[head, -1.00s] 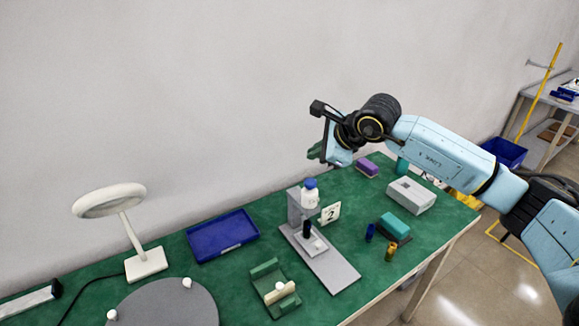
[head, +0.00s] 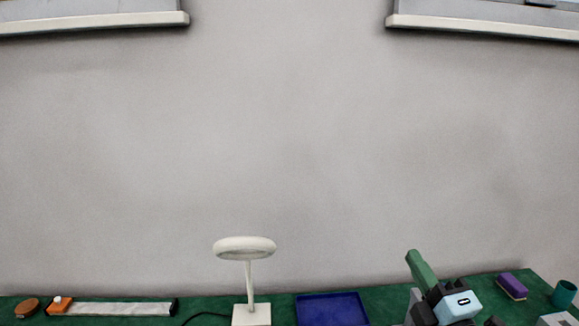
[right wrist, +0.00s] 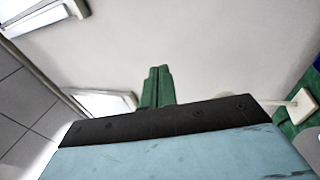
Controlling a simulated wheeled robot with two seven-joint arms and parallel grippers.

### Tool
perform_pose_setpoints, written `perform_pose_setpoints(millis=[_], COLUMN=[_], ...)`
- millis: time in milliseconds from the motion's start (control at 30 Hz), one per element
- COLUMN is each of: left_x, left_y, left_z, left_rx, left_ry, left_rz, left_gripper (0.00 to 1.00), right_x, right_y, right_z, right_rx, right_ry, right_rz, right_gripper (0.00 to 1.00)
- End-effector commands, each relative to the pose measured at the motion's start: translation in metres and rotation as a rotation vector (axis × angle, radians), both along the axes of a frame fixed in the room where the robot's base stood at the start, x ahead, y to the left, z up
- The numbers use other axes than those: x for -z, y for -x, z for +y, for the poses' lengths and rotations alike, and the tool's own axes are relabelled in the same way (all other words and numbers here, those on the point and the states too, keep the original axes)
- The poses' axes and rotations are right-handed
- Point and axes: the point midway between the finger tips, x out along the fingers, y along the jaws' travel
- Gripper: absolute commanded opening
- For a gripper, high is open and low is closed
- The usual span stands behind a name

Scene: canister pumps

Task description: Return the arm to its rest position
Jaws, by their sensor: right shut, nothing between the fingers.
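My right gripper (head: 418,265) shows at the lower right of the head view, its green fingers pointing up and to the left in front of the wall. The light blue and black wrist is below it, cut by the bottom edge. In the right wrist view the two green fingers (right wrist: 157,86) are together with nothing between them. The right gripper is shut and empty, apart from any object. My left gripper is in neither view.
The green table runs along the bottom of the head view. On it are a white ring lamp (head: 246,247), a blue tray (head: 333,309), a purple block (head: 511,287), a teal cup (head: 564,293), an orange item (head: 60,305) and a brown disc (head: 27,308).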

Motion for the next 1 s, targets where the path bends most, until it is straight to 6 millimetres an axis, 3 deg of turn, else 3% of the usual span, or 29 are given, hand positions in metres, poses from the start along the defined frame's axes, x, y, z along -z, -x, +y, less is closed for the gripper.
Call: perform_pose_setpoints(millis=[100,200,300,400,600,767,1000], left_x=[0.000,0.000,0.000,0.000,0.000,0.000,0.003], left_y=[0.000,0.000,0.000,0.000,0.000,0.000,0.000], left_z=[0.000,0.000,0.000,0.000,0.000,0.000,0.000], left_rx=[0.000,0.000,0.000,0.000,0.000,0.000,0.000], left_ry=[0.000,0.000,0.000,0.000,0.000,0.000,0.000], left_rz=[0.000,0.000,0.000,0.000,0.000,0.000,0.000], left_gripper=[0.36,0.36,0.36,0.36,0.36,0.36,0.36], right_x=[0.054,0.110,0.163,0.202,0.244,0.260,0.328], right_y=[0.020,0.050,0.091,0.133,0.208,0.263,0.245], right_z=[-0.032,-0.049,-0.052,-0.045,-0.022,0.000,0.000], right_rx=[0.162,0.309,0.447,0.562,0.729,0.838,0.852], right_ry=[-0.369,-0.642,-0.864,-1.023,-1.222,-1.322,-1.298], right_rz=[0.250,0.480,0.711,0.911,1.228,1.453,1.457], right_gripper=[0.00,0.00,0.00,0.00,0.00,0.00,0.00])
